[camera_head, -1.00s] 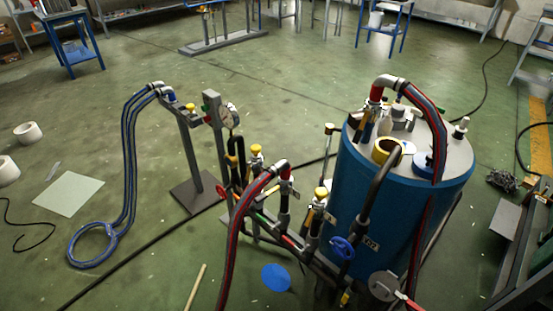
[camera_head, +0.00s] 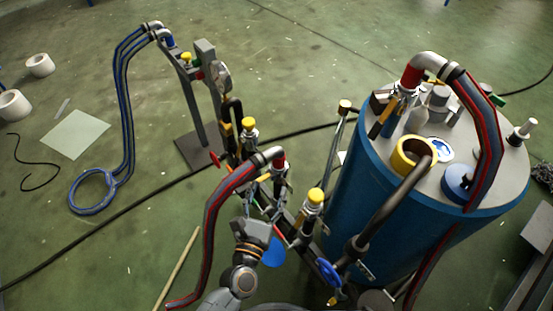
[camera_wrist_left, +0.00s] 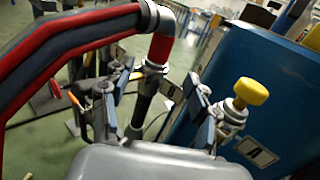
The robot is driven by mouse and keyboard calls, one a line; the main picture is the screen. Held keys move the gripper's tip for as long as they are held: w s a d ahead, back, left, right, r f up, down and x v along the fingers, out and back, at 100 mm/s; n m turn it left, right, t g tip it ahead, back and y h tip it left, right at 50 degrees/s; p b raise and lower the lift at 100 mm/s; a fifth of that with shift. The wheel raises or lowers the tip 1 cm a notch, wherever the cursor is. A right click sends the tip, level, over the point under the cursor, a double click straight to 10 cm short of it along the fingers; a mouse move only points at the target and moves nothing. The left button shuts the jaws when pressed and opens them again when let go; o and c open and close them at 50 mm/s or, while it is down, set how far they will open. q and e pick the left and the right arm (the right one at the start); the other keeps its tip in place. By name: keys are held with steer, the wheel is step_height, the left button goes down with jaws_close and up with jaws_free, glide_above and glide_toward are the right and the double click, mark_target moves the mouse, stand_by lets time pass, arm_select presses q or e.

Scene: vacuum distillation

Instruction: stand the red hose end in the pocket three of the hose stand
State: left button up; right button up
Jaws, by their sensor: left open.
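The red hose (camera_head: 212,215) arches up to a grey elbow with a red collar, the red hose end (camera_head: 279,164), on top of a dark upright pipe fitting. In the left wrist view the red collar (camera_wrist_left: 161,47) is close, just beyond my fingertips. My left gripper (camera_head: 267,204) is open below the elbow; in the wrist view its fingers (camera_wrist_left: 158,82) stand on either side of the dark pipe under the collar. Contact cannot be told. Another red-collared elbow (camera_head: 414,75) sits on the blue tank. I cannot clearly identify the hose stand or pocket three. My right gripper is not in view.
The blue tank (camera_head: 365,190) stands close on the right. A grey post (camera_head: 209,95) with a gauge stands behind, beside a hanging blue hose (camera_head: 122,110).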

mark_target(277, 165)
arm_select(q)
steer(key=x, duration=0.4)
steer(key=shift+d, duration=0.1)
steer(key=x, duration=0.5)
steer(key=shift+w+f, duration=0.1)
steer(key=shift+w, duration=0.05)
steer(key=shift+c, duration=0.7)
jaws_close()
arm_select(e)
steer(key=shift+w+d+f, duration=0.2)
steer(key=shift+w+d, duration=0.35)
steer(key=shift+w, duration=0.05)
